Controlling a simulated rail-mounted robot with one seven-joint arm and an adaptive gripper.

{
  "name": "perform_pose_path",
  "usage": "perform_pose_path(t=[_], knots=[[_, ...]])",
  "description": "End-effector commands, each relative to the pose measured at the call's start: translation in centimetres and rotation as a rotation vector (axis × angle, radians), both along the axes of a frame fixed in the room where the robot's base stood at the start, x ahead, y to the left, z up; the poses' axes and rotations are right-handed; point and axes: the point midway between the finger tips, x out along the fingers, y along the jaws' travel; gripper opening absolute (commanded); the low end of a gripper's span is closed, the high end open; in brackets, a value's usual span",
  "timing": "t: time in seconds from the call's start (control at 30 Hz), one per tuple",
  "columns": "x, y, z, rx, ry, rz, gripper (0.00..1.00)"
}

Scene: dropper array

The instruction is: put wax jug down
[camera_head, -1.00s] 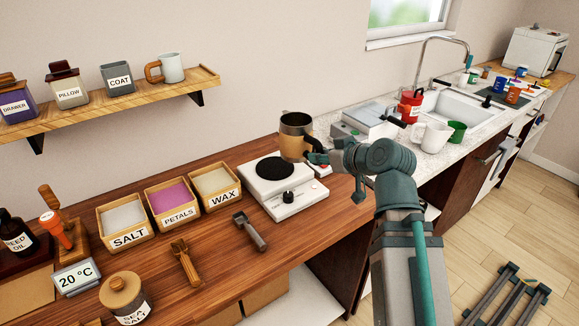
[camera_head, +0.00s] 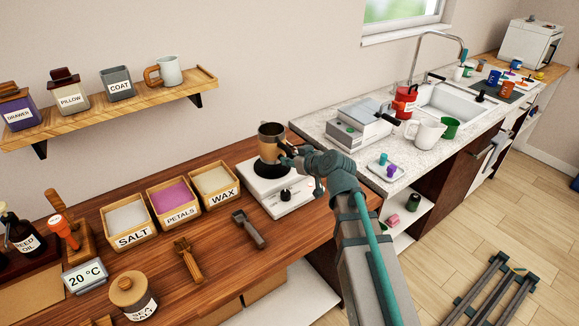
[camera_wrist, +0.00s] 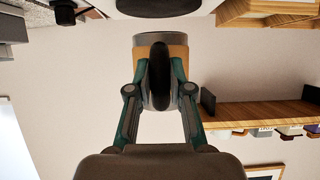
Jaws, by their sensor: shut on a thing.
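The wax jug (camera_head: 268,148) is a grey jug with a tan band and a dark handle. My gripper (camera_head: 288,154) is shut on its handle side and holds it upright over the black round plate of the white hot plate (camera_head: 291,203). In the wrist view, which looks upside down, the jug (camera_wrist: 146,51) sits between the fingertips (camera_wrist: 160,78), with its dark handle towards the camera. A narrow strip of wall shows there between the jug and the hot plate (camera_wrist: 192,8), so the jug appears slightly above it.
The open wax box (camera_head: 216,184), petals box (camera_head: 174,201) and salt box (camera_head: 130,221) stand left of the hot plate. A grey scoop (camera_head: 249,229) lies in front. A boxy device (camera_head: 358,128) stands on the pale counter to the right.

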Motion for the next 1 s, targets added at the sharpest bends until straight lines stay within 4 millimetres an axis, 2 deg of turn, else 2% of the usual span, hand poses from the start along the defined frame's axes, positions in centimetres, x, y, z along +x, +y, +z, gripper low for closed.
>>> perform_pose_path(t=[0.17, 0.53, 1.0], knots=[[0.5, 0.3, -0.4, 0.003, -0.002, 0.000, 0.00], [0.6, 0.4, -3.4, 0.002, 0.000, -0.002, 0.00], [0.6, 0.4, -4.1, 0.001, -0.002, -0.002, 0.00]])
